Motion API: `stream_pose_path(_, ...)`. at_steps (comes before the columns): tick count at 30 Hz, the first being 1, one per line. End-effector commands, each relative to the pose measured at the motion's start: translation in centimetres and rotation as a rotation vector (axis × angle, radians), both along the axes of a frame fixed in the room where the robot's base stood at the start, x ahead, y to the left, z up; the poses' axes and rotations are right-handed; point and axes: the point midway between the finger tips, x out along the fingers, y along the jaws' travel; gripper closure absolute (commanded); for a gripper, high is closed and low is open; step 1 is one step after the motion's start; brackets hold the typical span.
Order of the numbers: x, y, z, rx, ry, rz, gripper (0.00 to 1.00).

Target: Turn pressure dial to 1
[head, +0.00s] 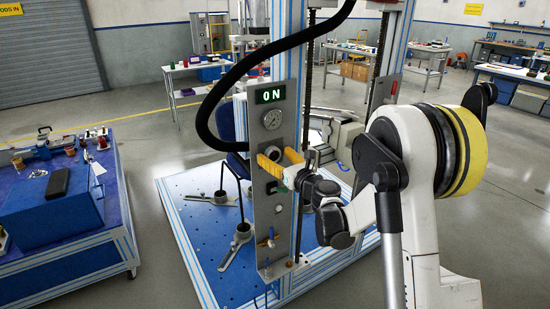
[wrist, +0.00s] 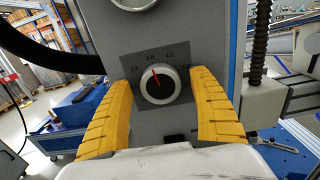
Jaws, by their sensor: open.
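The pressure dial (wrist: 159,84) is a round white knob with a dark face, set on a dark square plate on the grey control panel (head: 264,215). Its red pointer points up and slightly left. Small numbers ring its upper half; they are too small to read surely. My gripper (wrist: 159,78) is open, with one yellow finger on each side of the dial; contact cannot be told. In the head view my gripper (head: 280,158) is at the panel, and its fingers partly hide the dial (head: 274,152).
A pressure gauge (head: 272,119) sits above the dial, under a lit green ON display (head: 270,95). A thick black hose (head: 215,95) curves left of the panel. A blue perforated base (head: 200,245) and a blue workbench (head: 55,215) stand nearby.

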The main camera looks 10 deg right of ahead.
Motion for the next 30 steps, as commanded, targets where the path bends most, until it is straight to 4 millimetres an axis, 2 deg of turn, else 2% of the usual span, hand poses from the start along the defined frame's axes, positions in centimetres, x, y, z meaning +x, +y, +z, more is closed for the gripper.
stream_pose_path(5,-0.02,-0.01,0.02,0.0,0.0,0.0,0.31)
stream_pose_path(6,-0.02,-0.01,0.02,0.0,0.0,0.0,0.43)
stream_pose_path(10,-0.03,-0.01,0.01,0.0,0.0,0.0,0.82)
stream_pose_path(20,-0.03,0.0,0.0,-0.028,-0.009,0.0,0.82)
stream_pose_path(30,-0.04,0.08,-0.05,-0.223,-0.072,0.0,0.82)
